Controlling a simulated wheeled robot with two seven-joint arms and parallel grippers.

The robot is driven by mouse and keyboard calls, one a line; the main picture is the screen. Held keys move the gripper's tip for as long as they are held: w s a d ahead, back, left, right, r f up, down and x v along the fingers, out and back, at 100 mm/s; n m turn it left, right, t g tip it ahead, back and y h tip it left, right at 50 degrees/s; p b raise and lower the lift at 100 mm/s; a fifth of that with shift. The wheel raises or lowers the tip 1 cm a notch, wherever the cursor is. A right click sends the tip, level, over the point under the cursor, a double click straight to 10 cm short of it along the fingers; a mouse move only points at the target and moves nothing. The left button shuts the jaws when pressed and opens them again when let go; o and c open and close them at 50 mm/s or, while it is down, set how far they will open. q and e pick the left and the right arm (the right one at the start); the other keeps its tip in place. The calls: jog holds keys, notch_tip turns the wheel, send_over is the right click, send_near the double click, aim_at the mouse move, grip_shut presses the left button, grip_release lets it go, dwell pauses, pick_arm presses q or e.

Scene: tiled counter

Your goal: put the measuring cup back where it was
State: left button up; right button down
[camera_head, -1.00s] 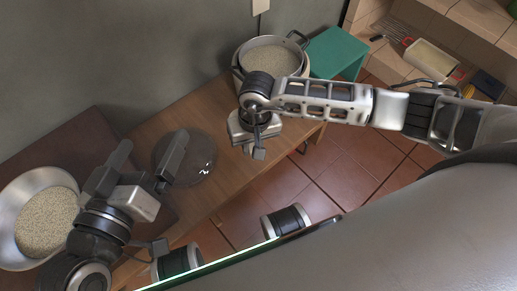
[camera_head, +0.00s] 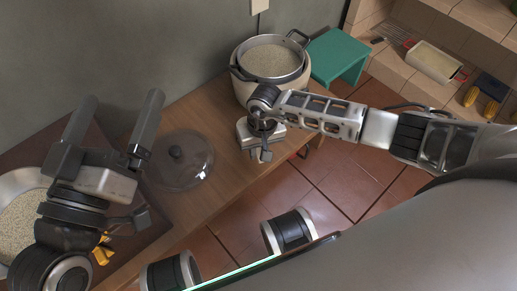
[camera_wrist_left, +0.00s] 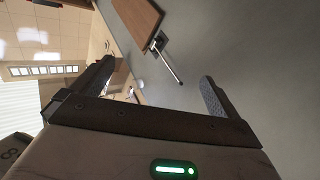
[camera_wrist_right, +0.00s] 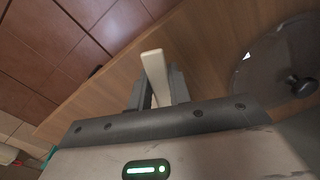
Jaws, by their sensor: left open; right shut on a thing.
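My right gripper (camera_head: 262,142) is low over the wooden counter, in front of the pot of grain. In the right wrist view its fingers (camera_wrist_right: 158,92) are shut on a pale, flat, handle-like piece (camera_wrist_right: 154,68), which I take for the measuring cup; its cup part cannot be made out. In the head view this piece is hidden by the gripper. My left gripper (camera_head: 112,118) is open and empty, raised over the dark board at the left, its fingers wide apart. A metal bowl of grain (camera_head: 12,181) lies partly behind my left gripper and wrist.
A white cooker (camera_head: 243,88) holds a metal pot (camera_head: 272,62) of grain. A glass lid (camera_head: 180,160) lies between the grippers. A teal stool (camera_head: 338,55) stands beyond the counter. Yellow pieces (camera_head: 102,248) show beside my left wrist. Shelves (camera_head: 440,35) with a tray stand at upper right.

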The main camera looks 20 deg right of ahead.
jog(key=shift+f, duration=0.15)
pick_arm(q)
jog(key=shift+r, duration=0.15)
pick_arm(e)
jog(key=c, duration=1.3)
grip_release()
pick_arm(q)
jog(key=shift+r, duration=0.1)
pick_arm(e)
jog(key=shift+r, duration=0.45)
jog(key=r+p, duration=0.2)
jog(key=r, duration=0.1)
jog(key=r+p, duration=0.1)
jog(key=r, duration=0.1)
jog(key=shift+d+r, duration=0.1)
jog(key=shift+d, duration=0.15)
pick_arm(q)
jog(key=f+g, duration=0.1)
jog(key=s+f+n+g+y+p, duration=0.1)
jog(key=f, duration=0.1)
jog(key=s+f+g+p, duration=0.1)
jog(key=f, duration=0.1)
jog(key=shift+d+y, duration=0.1)
jog(key=shift+y, duration=0.3)
pick_arm(e)
notch_tip(320, 180, up, 6)
jog(key=shift+d, duration=0.2)
jog(key=shift+r, duration=0.1)
